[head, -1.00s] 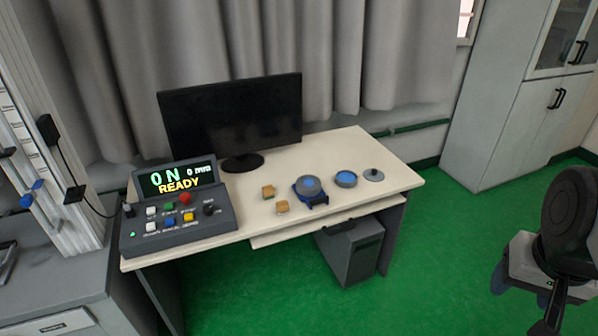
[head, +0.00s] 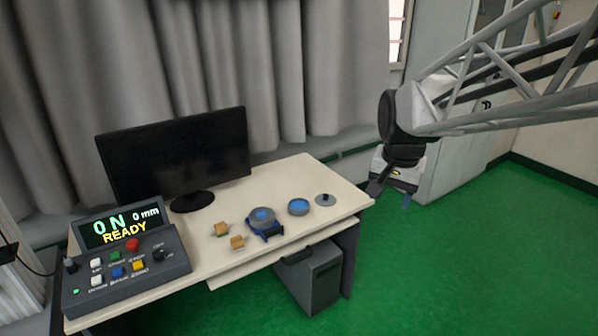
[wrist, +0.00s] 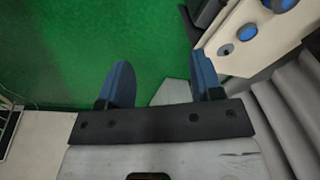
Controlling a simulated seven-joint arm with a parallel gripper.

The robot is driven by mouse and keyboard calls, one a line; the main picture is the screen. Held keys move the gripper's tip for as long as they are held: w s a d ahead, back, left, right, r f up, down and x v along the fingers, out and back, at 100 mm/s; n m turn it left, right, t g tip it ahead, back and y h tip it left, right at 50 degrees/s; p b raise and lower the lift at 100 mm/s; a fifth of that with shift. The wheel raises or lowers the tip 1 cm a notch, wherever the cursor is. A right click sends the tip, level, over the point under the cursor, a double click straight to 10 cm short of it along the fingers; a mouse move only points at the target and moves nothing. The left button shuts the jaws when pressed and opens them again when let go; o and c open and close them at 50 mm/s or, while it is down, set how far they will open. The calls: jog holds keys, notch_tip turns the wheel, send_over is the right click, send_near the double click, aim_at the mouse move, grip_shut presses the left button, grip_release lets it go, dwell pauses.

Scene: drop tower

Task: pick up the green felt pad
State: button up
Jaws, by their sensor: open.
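I cannot make out a separate green felt pad for certain. Two small tan blocks lie on the desk in the head view, a rear one (head: 221,229) with a hint of green at its edge and a front one (head: 237,242). My gripper (head: 398,192) hangs off the right end of the desk, well away from the blocks. In the wrist view my gripper (wrist: 160,62) shows two blue fingers spread apart with nothing between them, over green floor.
The desk (head: 315,172) holds a control box (head: 125,255), a monitor (head: 175,155), a blue-and-grey round device (head: 263,222), a blue-topped dish (head: 299,207) and a grey knobbed disc (head: 325,199). A dark cabinet (head: 312,278) stands below. Green floor lies open to the right.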

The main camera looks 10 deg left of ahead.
jog(key=w+a+f+m, duration=0.2)
jog(key=w+a+f, duration=0.2)
jog(key=w+a, duration=0.75)
jog(key=m+g, duration=0.2)
jog(key=m, duration=0.2)
send_over(219, 225)
jog(key=f, duration=2.7)
jog(key=shift+w+d+f, duration=0.15)
jog(key=shift+d+f, duration=0.15)
jog(key=shift+d, duration=0.05)
jog(key=shift+a+f, duration=0.25)
jog(key=shift+a, duration=0.05)
jog(key=shift+f, duration=0.1)
jog(key=shift+f, duration=1.2)
jog(key=shift+f, duration=0.1)
